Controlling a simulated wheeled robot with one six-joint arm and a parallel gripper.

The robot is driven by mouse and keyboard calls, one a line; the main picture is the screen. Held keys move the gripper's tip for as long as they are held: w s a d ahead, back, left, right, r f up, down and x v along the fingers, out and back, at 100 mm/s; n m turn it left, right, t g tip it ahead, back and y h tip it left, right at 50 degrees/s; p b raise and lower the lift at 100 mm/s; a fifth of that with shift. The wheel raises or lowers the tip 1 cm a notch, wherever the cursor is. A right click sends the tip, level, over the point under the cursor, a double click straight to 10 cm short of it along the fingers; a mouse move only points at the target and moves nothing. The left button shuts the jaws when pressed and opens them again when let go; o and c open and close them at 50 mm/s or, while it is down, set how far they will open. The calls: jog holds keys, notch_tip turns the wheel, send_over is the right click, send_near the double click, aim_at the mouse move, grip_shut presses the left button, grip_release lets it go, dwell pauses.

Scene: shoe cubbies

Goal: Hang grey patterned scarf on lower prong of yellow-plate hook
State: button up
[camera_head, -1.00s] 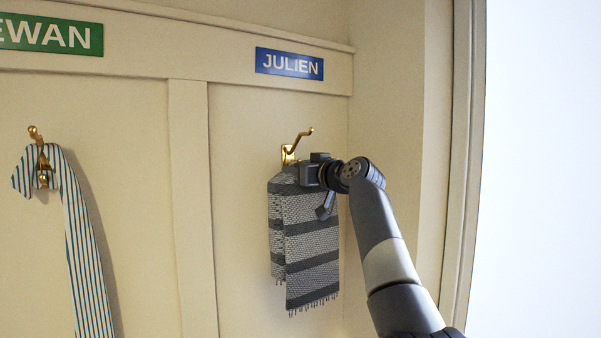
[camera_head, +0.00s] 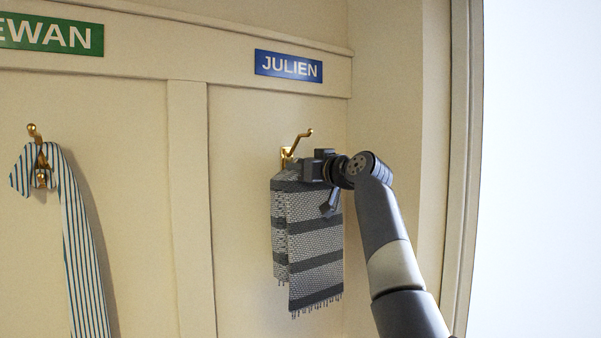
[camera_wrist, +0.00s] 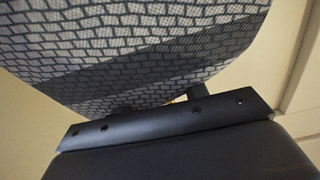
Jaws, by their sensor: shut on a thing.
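The grey patterned scarf (camera_head: 316,238), with dark and light bands and a fringe, hangs folded from my gripper (camera_head: 306,172). My gripper is shut on its upper edge. The scarf fills the top of the wrist view (camera_wrist: 130,55). A brass hook (camera_head: 297,142) is on the wall just behind and above the gripper, below a blue plate reading JULIEN (camera_head: 288,66). Its upper prong shows; its lower part is hidden behind the gripper and scarf. I cannot tell whether the scarf touches the lower prong. No yellow name plate is in view.
A blue-and-white striped scarf (camera_head: 82,243) hangs on another brass hook (camera_head: 35,133) at the left, near a green plate (camera_head: 50,34). A vertical wall strip (camera_head: 190,200) divides the two bays. A side wall (camera_head: 385,90) stands close to the right.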

jog(key=b+v, duration=0.5)
jog(key=v, duration=0.3)
jog(key=shift+s, duration=0.15)
dwell(0.6)
dwell(1.2)
jog(key=p+x, duration=0.3)
jog(key=x, duration=0.2)
jog(key=shift+w+a+r+p, duration=0.1)
jog(key=shift+w+r+p, duration=0.05)
jog(key=shift+w+p, duration=0.15)
jog(key=shift+w+a, duration=0.3)
jog(key=shift+w, duration=0.1)
jog(key=shift+s+d, duration=0.1)
